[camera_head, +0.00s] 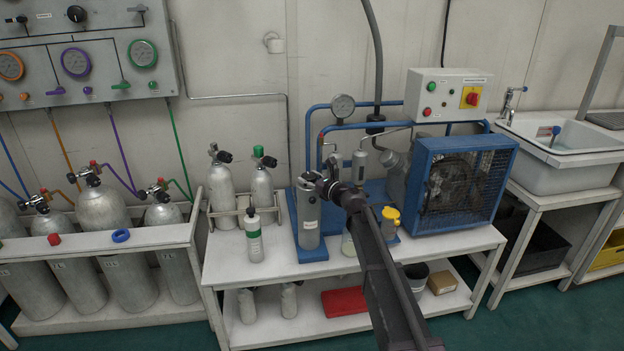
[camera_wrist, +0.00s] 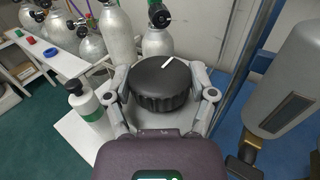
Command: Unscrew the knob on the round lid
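The knob (camera_wrist: 162,84) is black, wide and round with a ribbed side, and has a white mark on its top. In the wrist view it sits between the two fingers of my gripper (camera_wrist: 160,88), one finger close on each side. I cannot tell whether both fingers press on it.
A green-banded bottle (camera_head: 254,236) and gas cylinders (camera_head: 221,190) stand left of the grey cylinder. A pressure gauge (camera_head: 343,107) on blue pipes rises behind. A blue caged fan (camera_head: 462,184) and a yellow-capped container (camera_head: 390,222) are to the right on the white bench (camera_head: 235,270).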

